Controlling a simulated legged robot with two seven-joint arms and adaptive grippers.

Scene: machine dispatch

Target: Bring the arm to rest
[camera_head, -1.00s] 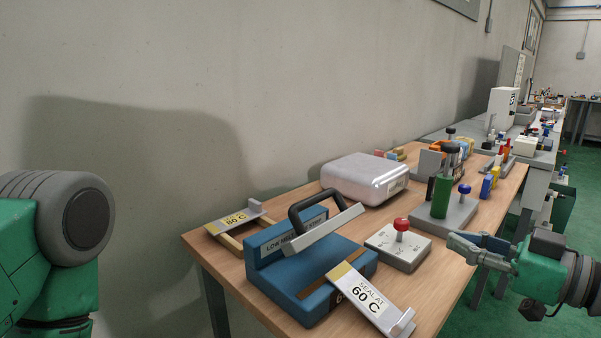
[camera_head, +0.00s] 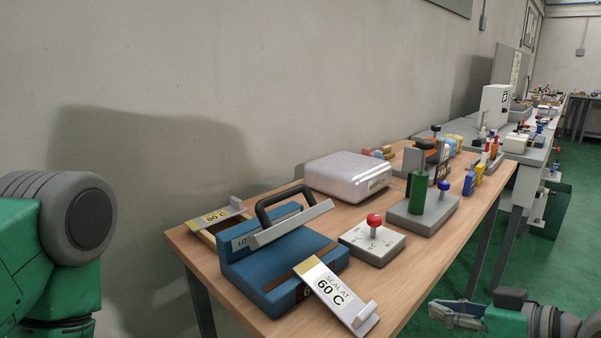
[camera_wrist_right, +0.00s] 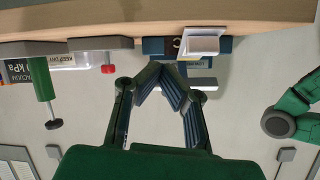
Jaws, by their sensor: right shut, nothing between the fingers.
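My right gripper (camera_head: 455,312) is at the lower right of the head view, off the front edge of the wooden table (camera_head: 400,300) and touching nothing I can see. In the right wrist view its fingers (camera_wrist_right: 165,75) lean in toward each other, shut and empty. My left arm shows only as a green and grey link at the left edge of the head view. Its gripper is out of view.
The table holds a blue sealer (camera_head: 275,270) with a black handle, a "60 C" plate (camera_head: 335,295), an "80 C" plate (camera_head: 217,217), a red-knobbed box (camera_head: 372,245), a silver case (camera_head: 347,178) and a green-cylinder fixture (camera_head: 425,212). Green floor (camera_head: 570,240) is open at right.

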